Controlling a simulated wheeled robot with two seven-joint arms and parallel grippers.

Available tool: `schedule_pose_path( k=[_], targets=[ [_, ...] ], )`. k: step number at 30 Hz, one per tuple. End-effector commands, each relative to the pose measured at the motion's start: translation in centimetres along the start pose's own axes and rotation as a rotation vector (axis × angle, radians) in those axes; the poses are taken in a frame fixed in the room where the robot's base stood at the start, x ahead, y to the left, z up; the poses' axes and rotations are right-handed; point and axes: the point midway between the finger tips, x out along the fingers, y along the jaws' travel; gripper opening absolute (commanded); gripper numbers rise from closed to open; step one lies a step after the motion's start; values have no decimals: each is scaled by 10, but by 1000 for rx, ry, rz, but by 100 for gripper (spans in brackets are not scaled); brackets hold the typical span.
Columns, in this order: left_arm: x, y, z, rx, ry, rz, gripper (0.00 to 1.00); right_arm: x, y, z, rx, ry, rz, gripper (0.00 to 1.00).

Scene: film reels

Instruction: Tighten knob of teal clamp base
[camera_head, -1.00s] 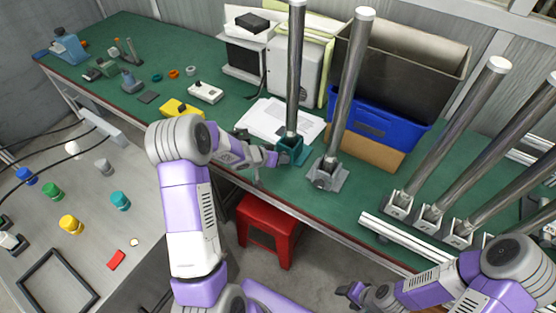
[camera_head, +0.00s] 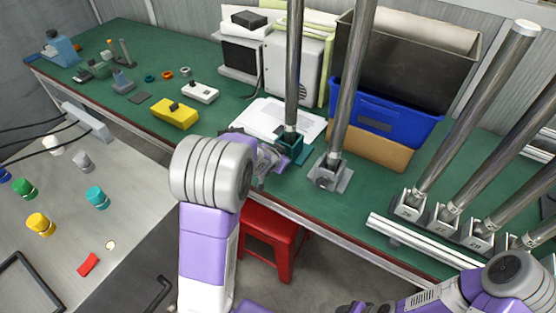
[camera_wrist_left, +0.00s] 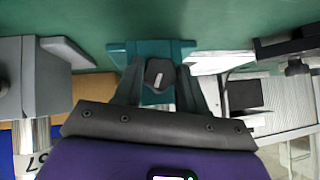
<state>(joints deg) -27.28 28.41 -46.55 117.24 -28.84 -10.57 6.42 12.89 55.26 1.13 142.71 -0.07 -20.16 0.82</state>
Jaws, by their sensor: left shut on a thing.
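The teal clamp base (camera_head: 291,146) stands on the green bench near its front edge, with a tall metal pole upright in it. It also shows in the left wrist view (camera_wrist_left: 183,49). Its dark knob (camera_wrist_left: 158,74) faces the left wrist camera, with a pale mark on its face. My left gripper (camera_wrist_left: 157,84) is shut on this knob, one finger on each side. In the head view my left gripper (camera_head: 277,158) reaches the base's front, partly hidden by my arm. Only a sliver of my right gripper (camera_head: 350,308) shows at the bottom edge; its fingers are unclear.
A grey clamp base (camera_head: 329,174) with its own pole stands close to the right. A blue bin (camera_head: 385,122) and a cardboard box (camera_head: 365,151) are behind. White papers (camera_head: 268,117) lie behind the teal base. A red stool (camera_head: 271,238) stands below the bench edge.

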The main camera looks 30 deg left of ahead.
Motion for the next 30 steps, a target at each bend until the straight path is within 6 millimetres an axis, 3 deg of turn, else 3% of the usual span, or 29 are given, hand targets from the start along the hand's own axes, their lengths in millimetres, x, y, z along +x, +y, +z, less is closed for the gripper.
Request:
schedule_pose_path(
  k=[14, 30],
  targets=[
    [0, 5, -1, 213, 1, -205, 10, 3, 1, 0, 0, 0, 0, 57],
    [2, 9, 0, 559, 5, -553, 10, 2, 1, 0, 0, 0, 0, 57]
  ],
)
